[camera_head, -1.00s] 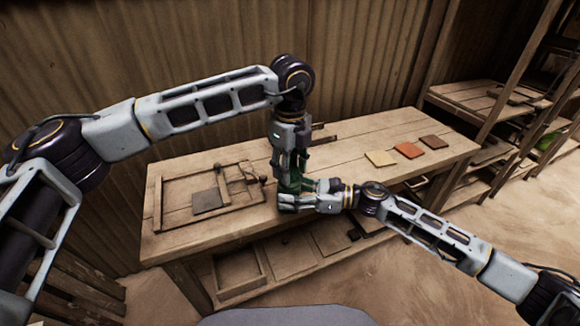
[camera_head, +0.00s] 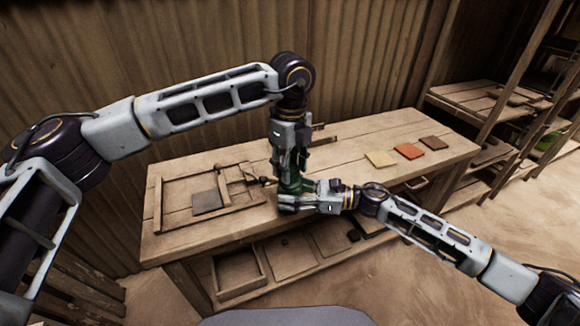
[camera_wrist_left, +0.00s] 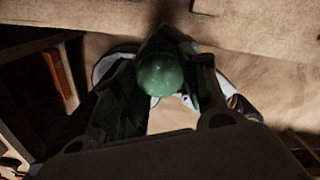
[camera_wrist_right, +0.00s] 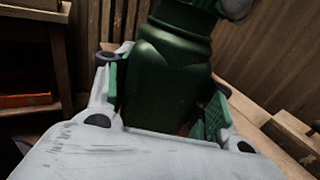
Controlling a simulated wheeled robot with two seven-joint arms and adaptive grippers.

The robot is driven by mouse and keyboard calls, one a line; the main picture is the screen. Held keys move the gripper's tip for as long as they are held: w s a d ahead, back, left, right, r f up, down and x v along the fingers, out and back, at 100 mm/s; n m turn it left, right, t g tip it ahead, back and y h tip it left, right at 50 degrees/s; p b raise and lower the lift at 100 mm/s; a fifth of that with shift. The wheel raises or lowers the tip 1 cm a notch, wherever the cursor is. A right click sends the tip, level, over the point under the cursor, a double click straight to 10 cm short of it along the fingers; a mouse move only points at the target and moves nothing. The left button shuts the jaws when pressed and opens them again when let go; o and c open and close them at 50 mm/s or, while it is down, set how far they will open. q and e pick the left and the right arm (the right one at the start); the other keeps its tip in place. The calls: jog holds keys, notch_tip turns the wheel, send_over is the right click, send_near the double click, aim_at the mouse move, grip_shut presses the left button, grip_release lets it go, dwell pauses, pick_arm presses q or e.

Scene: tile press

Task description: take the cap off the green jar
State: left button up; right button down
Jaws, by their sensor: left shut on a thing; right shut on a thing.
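The green jar (camera_wrist_right: 165,75) stands upright near the front edge of the workbench; its glossy body fills the middle of the right wrist view. In the head view, little of the jar (camera_head: 290,188) shows between the grippers. My right gripper (camera_head: 298,198) is shut on the jar's body from the side. My left gripper (camera_head: 291,172) points down from above and is shut on the jar's cap. The cap's rounded green top (camera_wrist_left: 160,73) shows between the fingers in the left wrist view. In the right wrist view the cap (camera_wrist_right: 190,14) sits at the jar's neck; any gap is unclear.
A wooden frame press (camera_head: 160,205) with a dark grey tile (camera_head: 207,202) lies left on the workbench (camera_head: 345,160). Yellow (camera_head: 380,159), orange (camera_head: 408,151) and brown (camera_head: 434,142) tiles lie to the right. A shelf rack (camera_head: 490,100) stands far right.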

pick_arm(q)
jog(key=shift+r, duration=0.8)
jog(key=shift+r, duration=1.95)
jog(key=shift+r+p, duration=0.5)
jog(key=shift+p, duration=0.05)
jog(key=shift+r+p, duration=0.35)
